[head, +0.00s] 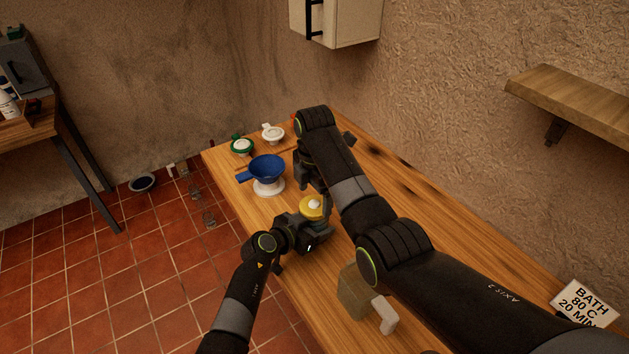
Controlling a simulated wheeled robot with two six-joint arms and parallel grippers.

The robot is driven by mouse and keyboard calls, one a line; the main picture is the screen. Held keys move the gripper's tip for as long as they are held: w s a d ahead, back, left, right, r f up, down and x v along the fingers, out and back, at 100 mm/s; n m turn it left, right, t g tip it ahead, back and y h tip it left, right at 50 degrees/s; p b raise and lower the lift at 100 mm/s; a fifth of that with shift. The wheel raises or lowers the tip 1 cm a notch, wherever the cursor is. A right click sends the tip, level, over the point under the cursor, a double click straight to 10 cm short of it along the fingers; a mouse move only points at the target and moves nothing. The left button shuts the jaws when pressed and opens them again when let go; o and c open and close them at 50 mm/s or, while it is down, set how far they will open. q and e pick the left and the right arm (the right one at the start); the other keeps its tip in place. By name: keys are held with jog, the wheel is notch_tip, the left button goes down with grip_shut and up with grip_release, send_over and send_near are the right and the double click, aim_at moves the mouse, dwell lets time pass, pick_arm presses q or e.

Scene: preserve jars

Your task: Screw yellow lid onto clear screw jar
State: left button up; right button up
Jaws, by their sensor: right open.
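A yellow lid (310,213) with a pale centre sits near the middle of the table's left side. The clear screw jar is not distinguishable; the spot under the lid is hidden by my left gripper. My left gripper (318,226) is right beside the lid, on its near side; its fingers are too dark to tell whether they hold anything. My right arm reaches over the table from the right and bends down at its far end. My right gripper (304,172) is open, behind the yellow lid and right of the blue funnel, partly hidden by my forearm.
An olive block (353,291) and a pale block (385,316) stand nearer. A sign (586,303) stands at right.

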jog(key=shift+f, duration=1.4)
jog(key=shift+c, duration=0.2)
jog(key=c, duration=0.9)
jog(key=m, duration=0.6)
jog(key=shift+m, duration=0.4)
jog(key=shift+c, duration=0.3)
jog(key=o, duration=1.1)
jog(key=shift+r, duration=2.25)
